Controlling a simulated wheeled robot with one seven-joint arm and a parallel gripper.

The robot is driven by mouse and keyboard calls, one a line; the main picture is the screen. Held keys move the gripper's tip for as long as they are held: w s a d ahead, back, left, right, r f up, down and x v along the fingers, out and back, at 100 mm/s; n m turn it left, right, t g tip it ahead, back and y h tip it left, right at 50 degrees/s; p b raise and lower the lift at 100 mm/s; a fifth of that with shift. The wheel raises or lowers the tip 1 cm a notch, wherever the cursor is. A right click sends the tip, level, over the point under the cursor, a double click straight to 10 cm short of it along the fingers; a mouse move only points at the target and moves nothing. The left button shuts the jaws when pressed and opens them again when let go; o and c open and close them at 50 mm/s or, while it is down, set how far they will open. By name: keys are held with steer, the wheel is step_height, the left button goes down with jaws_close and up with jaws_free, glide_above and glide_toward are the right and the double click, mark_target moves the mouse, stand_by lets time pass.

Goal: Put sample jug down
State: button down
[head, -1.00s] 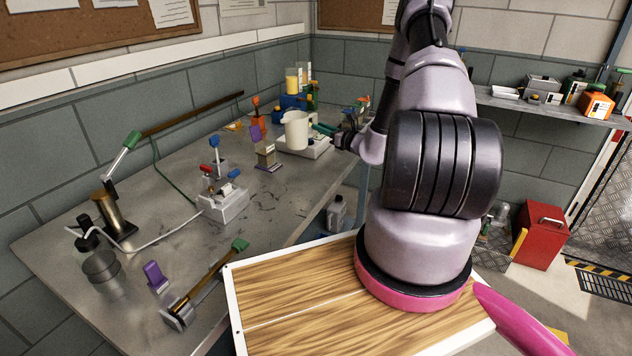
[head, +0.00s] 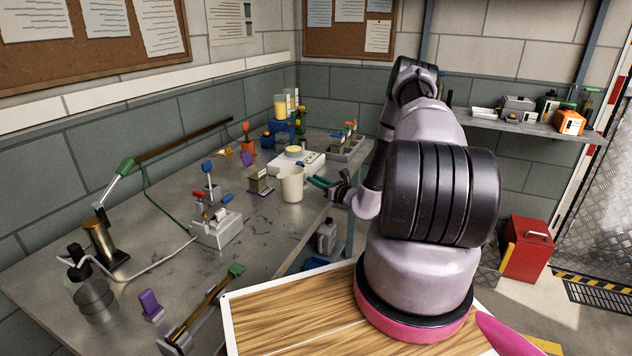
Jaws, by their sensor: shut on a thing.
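The sample jug (head: 291,185) is a cream-white open-topped jug, upright, near the bench's right edge. It is just in front of a white scale (head: 297,163) that has a pale yellow disc on its top. My gripper (head: 316,183), dark with teal fingers, reaches in from the right and is shut on the jug's right side, where the handle is mostly hidden by the fingers. I cannot tell whether the jug's base touches the bench or hangs slightly above it.
The metal bench (head: 215,275) has bare room left of the jug. A small block with a purple clip (head: 259,181) stands close to its left. A white valve block (head: 217,230) with coloured knobs is nearer. Blue holders with bottles (head: 282,125) stand behind the scale.

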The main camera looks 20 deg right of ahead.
steer(key=shift+f, duration=0.15)
steer(key=c, duration=0.7)
jaws_free()
steer(key=shift+c, duration=0.2)
